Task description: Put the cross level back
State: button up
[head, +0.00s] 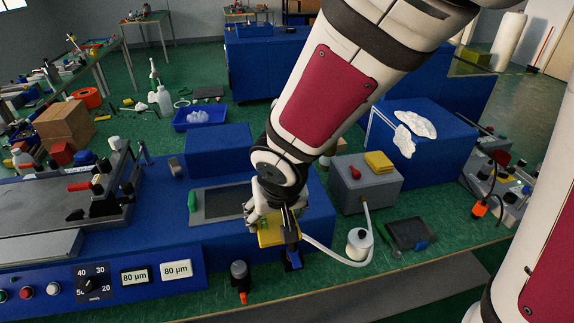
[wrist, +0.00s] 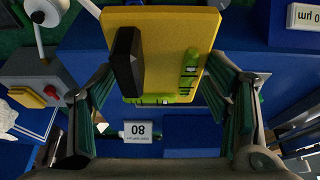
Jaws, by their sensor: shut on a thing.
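The cross level is a yellow block with green vials and a black piece on its face. In the wrist view the cross level (wrist: 165,40) sits between the two fingers of my gripper (wrist: 163,85), which is shut on it. In the head view my gripper (head: 278,232) holds the cross level (head: 268,235) near the front right part of the blue press bench. My fingers and wrist hide part of it there. I cannot tell whether its lower side touches the bench.
A dark recessed plate (head: 222,205) lies left of my gripper. A grey box (head: 364,187) with a yellow pad and a white spool (head: 358,244) stand to the right. A black knob-like part (head: 240,275) is in front. White 80 µm labels (head: 177,269) sit on the front panel.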

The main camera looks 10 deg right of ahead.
jog(key=w+d+b, duration=0.1)
jog(key=w+d, duration=0.2)
jog(key=w+d+f+b, duration=0.1)
jog(key=w+d, duration=0.7)
jog(key=shift+f+b, duration=0.25)
jog(key=shift+b, duration=0.15)
jog(key=shift+f, duration=1.75)
jog(key=shift+f, duration=0.15)
jog(key=o, duration=1.4)
